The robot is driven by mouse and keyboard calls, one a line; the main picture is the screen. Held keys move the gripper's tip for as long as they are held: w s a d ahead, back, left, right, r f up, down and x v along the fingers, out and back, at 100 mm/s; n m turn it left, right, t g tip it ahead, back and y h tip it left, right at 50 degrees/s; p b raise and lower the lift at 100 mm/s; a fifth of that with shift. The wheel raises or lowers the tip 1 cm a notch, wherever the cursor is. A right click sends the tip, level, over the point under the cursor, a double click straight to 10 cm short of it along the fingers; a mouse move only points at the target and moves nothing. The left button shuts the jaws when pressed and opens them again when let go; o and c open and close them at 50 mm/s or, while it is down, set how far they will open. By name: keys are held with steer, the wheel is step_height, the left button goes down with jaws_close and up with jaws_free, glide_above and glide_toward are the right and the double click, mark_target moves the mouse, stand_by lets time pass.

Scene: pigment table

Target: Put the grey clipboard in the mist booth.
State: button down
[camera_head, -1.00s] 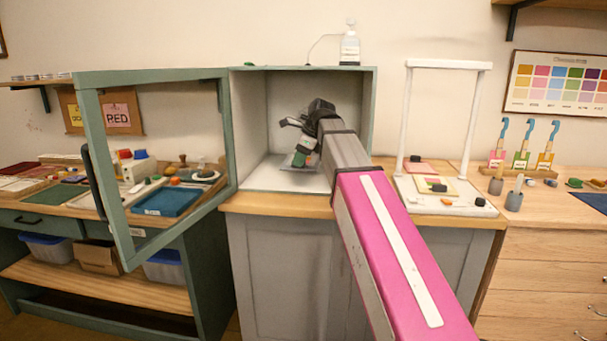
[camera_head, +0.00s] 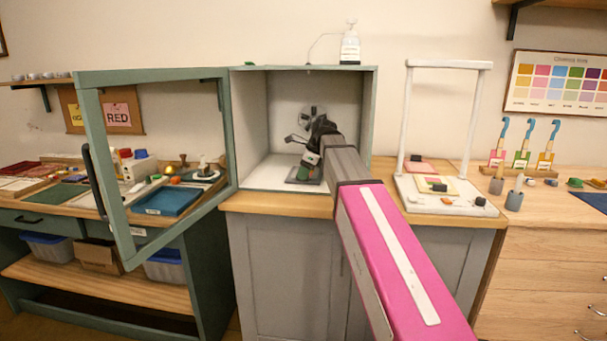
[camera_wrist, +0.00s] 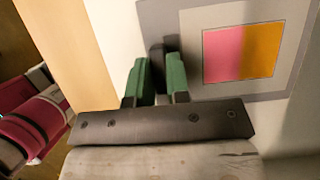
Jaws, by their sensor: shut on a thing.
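The mist booth (camera_head: 280,100) is a grey-green box on a cabinet, with its framed door (camera_head: 90,130) swung wide open to the left. My gripper (camera_head: 303,168) is inside the booth, low over its floor. The grey clipboard (camera_head: 296,181) shows there as a dark flat shape under the gripper. In the wrist view the clipboard (camera_wrist: 190,95) carries a pink and orange card. My gripper's green fingers (camera_wrist: 160,75) are shut on a dark part at the clipboard's edge. The clipboard seems flat at the booth floor; whether it touches is partly hidden by my arm.
A spray bottle (camera_head: 350,45) stands on the booth roof. A white frame stand (camera_head: 445,195) is to the right. A blue tray (camera_head: 168,201) lies left, behind the open door. The booth's side walls are close around my gripper.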

steer(key=c, duration=1.1)
jaws_free()
steer(key=shift+f, duration=0.1)
steer(key=v, duration=1.2)
